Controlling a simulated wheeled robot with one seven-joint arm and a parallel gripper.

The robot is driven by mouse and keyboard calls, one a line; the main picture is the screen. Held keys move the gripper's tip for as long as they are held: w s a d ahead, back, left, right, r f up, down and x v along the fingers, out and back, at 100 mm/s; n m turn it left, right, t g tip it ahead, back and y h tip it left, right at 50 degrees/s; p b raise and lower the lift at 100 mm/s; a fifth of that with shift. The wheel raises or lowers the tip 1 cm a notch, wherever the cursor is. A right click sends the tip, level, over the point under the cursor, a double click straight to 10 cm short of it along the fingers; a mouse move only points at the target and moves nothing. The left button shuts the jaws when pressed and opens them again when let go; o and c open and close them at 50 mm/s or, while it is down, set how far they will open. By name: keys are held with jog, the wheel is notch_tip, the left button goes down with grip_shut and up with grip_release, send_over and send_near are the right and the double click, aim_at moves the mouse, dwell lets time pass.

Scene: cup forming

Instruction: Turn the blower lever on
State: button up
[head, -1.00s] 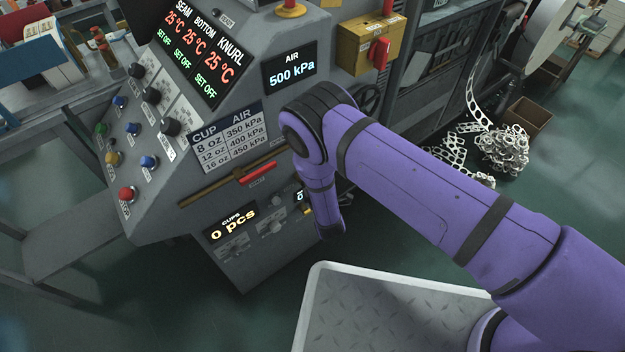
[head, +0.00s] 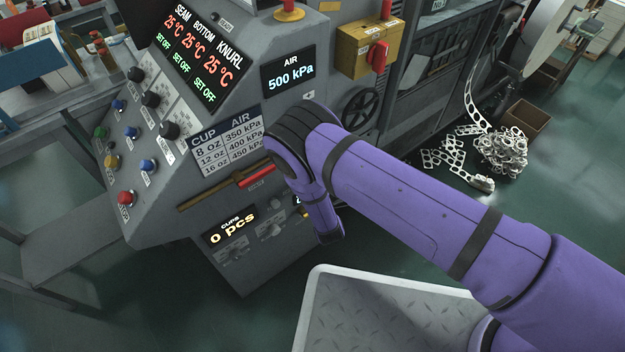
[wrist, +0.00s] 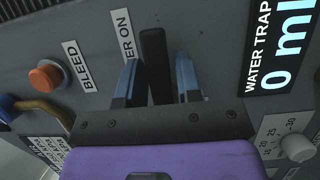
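In the wrist view, a black upright lever (wrist: 153,62) stands on the grey panel beside a label (wrist: 124,36) whose readable part ends in "ER ON". My gripper (wrist: 158,80) is open, with its two blue-grey fingers on either side of the lever. The left finger is close to the lever, and a wider gap shows on the right. I cannot tell whether either finger touches it. In the head view my purple arm hides the gripper and this lever.
An orange BLEED button (wrist: 46,77) is left of the lever, and a WATER TRAP display (wrist: 281,45) is at right. A grey tray-like platform (head: 385,312) is below the arm.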

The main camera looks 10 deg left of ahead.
jog(key=shift+o, duration=0.9)
jog(key=v, duration=1)
jog(key=shift+s+d, duration=0.15)
jog(key=shift+s, duration=0.2)
jog(key=shift+s, duration=0.1)
